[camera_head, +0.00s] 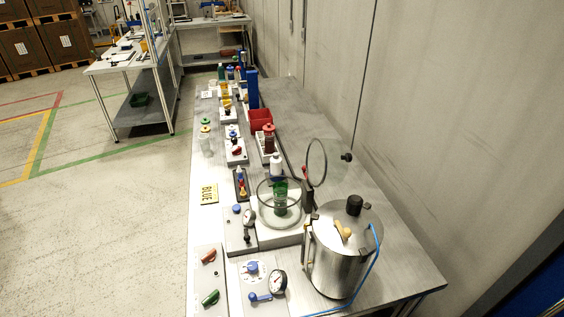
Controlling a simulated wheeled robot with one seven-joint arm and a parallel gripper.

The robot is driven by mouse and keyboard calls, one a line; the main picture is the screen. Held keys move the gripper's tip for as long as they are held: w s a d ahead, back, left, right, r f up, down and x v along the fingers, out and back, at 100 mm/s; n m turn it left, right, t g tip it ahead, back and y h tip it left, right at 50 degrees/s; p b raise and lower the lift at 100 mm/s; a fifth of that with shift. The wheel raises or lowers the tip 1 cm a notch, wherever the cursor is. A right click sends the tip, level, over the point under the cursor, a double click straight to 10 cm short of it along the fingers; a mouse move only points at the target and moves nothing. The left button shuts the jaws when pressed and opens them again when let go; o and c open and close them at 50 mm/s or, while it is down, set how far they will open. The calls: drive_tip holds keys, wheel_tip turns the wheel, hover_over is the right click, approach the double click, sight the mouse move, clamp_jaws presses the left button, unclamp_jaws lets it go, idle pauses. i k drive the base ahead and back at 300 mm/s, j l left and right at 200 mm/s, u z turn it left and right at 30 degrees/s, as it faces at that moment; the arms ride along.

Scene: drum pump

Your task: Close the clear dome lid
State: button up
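The clear dome lid (317,145) stands open, tilted up on edge at the right side of a clear round chamber. Its grey rim shows as a narrow upright oval, and a black knob (346,157) points toward the wall. The clear chamber (262,208) sits on a white base (290,236) with its top open. A green object (281,192) stands inside the chamber. A dark hinge piece (309,198) is between the lid and the chamber. My gripper is not in view.
A steel pot (336,262) with a black cap and blue hose stands close in front of the chamber. Panels with valves and a gauge (278,281) lie at left front. A white bottle (276,165) and red bin (260,118) stand behind. A wall runs along the right.

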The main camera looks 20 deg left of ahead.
sight(348, 157)
drive_tip(key=l+u, duration=0.4)
drive_tip(key=i+l+u, duration=0.1)
drive_tip(key=l+u, duration=0.55)
drive_tip(key=u, duration=0.15)
drive_tip(key=i+u, duration=0.15)
drive_tip(key=u, duration=0.3)
drive_tip(key=i+l+u, duration=0.15)
drive_tip(key=u, duration=0.3)
drive_tip(key=i+l+u, duration=0.1)
drive_tip(key=u, duration=0.35)
